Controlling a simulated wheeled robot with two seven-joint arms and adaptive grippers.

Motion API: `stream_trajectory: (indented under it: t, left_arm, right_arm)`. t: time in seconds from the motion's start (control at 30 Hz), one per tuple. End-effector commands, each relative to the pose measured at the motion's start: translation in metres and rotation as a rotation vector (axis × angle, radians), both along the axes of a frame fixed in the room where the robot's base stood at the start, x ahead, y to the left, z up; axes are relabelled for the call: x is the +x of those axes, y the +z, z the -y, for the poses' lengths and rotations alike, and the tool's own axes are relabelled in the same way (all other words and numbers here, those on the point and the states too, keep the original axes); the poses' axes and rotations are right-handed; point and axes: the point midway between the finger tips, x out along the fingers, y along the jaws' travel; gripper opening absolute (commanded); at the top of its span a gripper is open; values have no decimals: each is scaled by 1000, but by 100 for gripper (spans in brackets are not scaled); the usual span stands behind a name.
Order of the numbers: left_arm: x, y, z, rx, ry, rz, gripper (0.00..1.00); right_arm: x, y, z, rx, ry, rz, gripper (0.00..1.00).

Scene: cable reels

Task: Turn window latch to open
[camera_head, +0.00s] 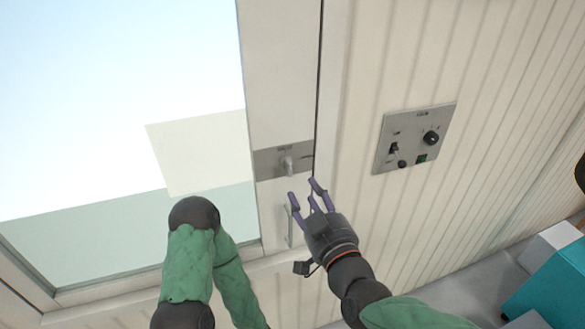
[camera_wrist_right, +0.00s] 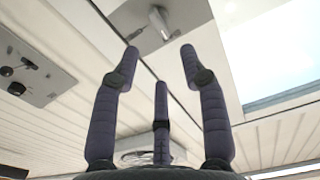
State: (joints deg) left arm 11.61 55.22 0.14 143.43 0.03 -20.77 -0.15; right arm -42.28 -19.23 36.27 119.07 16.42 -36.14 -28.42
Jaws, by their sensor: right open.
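The window latch (camera_head: 288,165) is a small grey lever on a metal plate on the white window frame, right of the glass pane. In the right wrist view the latch (camera_wrist_right: 159,22) shows at the top, beyond the fingertips. My right gripper (camera_head: 312,192) is open and empty, just below and right of the latch and apart from it. Its three purple fingers (camera_wrist_right: 160,72) are spread and point towards the plate. My left arm comes up at the lower left of the head view, bent, but its gripper is not visible.
A grey control panel (camera_head: 414,138) with a switch and a knob is on the ribbed wall to the right. A thin vertical handle (camera_head: 290,233) is below the latch plate. A teal box (camera_head: 550,285) and pale boxes stand at the lower right.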

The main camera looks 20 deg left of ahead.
Motion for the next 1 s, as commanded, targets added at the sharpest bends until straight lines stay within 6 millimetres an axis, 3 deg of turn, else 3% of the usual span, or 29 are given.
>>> stream_trajectory:
  t: [0.6, 1.0]
  left_arm:
    - [0, -2, 0, 0, 0, 0, 40]
    - [0, -2, 0, 0, 0, 0, 40]
  right_arm:
    - [71, -2, -48, -1, 0, -4, 44]
    - [82, -1, -55, 0, 0, -2, 44]
